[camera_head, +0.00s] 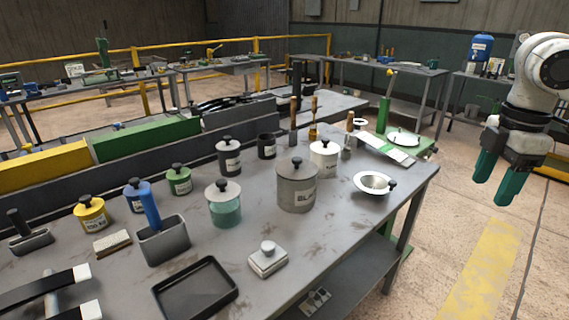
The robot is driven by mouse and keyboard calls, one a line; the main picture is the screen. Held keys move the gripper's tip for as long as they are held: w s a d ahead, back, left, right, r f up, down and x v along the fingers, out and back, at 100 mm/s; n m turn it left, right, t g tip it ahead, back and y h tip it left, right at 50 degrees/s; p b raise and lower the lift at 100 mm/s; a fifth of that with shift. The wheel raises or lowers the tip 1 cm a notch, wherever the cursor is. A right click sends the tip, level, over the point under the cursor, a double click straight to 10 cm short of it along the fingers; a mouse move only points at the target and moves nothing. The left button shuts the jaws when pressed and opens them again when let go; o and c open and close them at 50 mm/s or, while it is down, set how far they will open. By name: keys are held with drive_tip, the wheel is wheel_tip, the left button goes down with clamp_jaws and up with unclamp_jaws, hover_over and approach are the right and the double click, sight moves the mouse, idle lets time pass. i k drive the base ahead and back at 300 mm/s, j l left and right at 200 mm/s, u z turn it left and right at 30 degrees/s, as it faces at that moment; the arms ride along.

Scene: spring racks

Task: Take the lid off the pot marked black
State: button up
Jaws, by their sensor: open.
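The pot marked black is the large grey pot (296,198) with a white label reading "BLA...", standing upright near the middle of the table. Its grey lid (296,172) with a dark round knob sits on top of it. My gripper (491,193) has teal fingers, hangs at the right beyond the table's edge, and is open and empty. It is well apart from the pot.
Smaller lidded pots stand around it: a white pot (325,160), a teal one (225,209) and a dark one (229,160). A white funnel-like dish (369,186) lies to its right. A black tray (195,289) and small metal box (267,260) are in front.

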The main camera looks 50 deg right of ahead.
sight(294, 168)
drive_tip(key=i, duration=1.55)
